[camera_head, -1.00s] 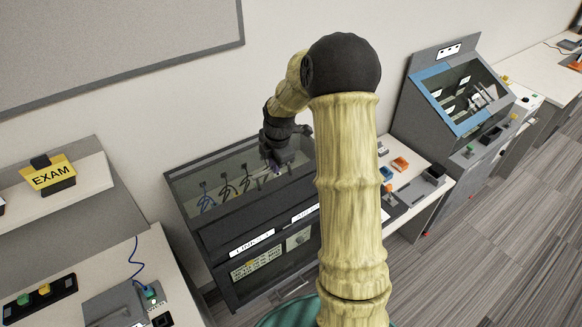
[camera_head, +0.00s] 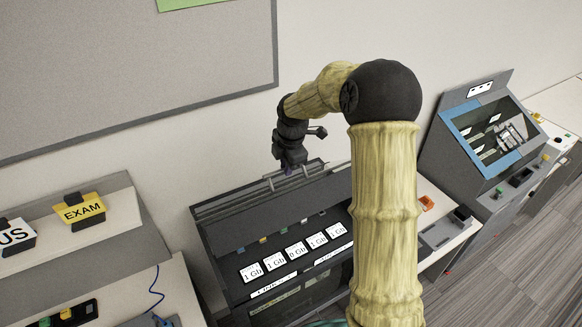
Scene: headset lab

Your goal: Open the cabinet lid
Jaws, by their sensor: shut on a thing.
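The dark cabinet (camera_head: 238,292) stands below my gripper, against the wall. Its lid (camera_head: 235,207) is seen at a steep angle along the back, raised and tilted toward the wall. My gripper (camera_head: 287,172) is at the lid's upper edge, shut on the lid handle (camera_head: 300,172), a thin bar. The fingertips are small and dark here. My arm hides the cabinet's right part.
A yellow EXAM sign (camera_head: 83,211) stands on a shelf at left. A blue-framed console (camera_head: 462,135) is at right. A bench with an orange piece (camera_head: 427,202) lies between the cabinet and the console. The grey wall board (camera_head: 140,75) hangs behind.

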